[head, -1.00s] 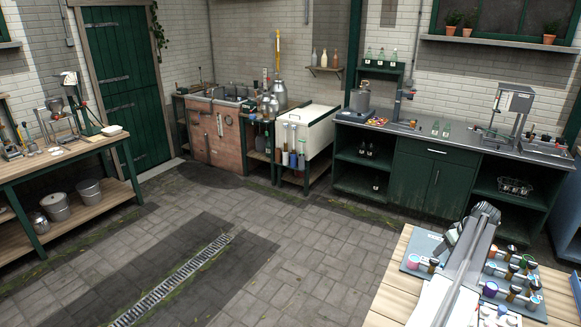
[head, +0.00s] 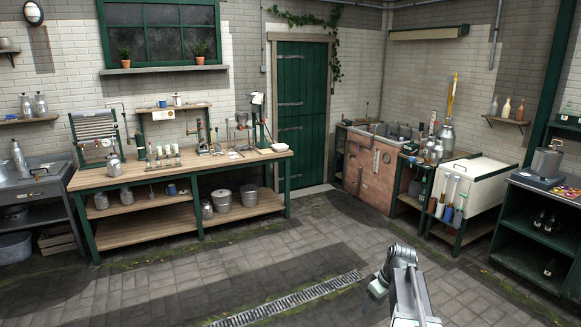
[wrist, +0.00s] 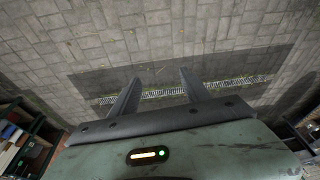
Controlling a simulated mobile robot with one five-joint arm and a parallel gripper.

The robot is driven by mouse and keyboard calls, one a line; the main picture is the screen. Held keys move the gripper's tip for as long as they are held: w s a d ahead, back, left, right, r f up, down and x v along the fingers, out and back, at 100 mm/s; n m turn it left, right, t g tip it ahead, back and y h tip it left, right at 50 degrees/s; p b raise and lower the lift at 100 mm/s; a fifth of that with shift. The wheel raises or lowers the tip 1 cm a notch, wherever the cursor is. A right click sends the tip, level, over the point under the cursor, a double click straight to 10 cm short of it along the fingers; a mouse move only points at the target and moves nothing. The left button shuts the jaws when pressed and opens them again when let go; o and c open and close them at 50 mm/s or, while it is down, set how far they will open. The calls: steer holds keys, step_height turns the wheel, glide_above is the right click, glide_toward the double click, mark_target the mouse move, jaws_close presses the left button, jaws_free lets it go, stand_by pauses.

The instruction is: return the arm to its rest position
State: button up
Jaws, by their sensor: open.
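My gripper (wrist: 155,88) shows in the wrist view with its two dark fingers spread apart. It is open and nothing is between the fingers. Below it lies bare paved floor with a drain grate (wrist: 150,95). In the head view my arm reaches in at the bottom, right of the middle, with its grey end above the floor beside the drain grate (head: 285,303).
A wooden workbench (head: 225,165) with tools stands along the left wall. A green door (head: 302,115), a brick sink unit (head: 366,177) and a white chest (head: 476,190) line the back. A dark green cabinet (head: 540,240) stands at the right. The floor between is clear.

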steer(key=s+a, duration=0.4)
steer(key=a, duration=0.9)
steer(key=s+a+f+m+g+h, duration=0.1)
steer(key=s+a+m, duration=0.4)
steer(key=s, duration=0.5)
steer(key=shift+s+g+h, duration=0.15)
steer(key=shift+g+h, duration=0.15)
steer(key=shift+g, duration=0.4)
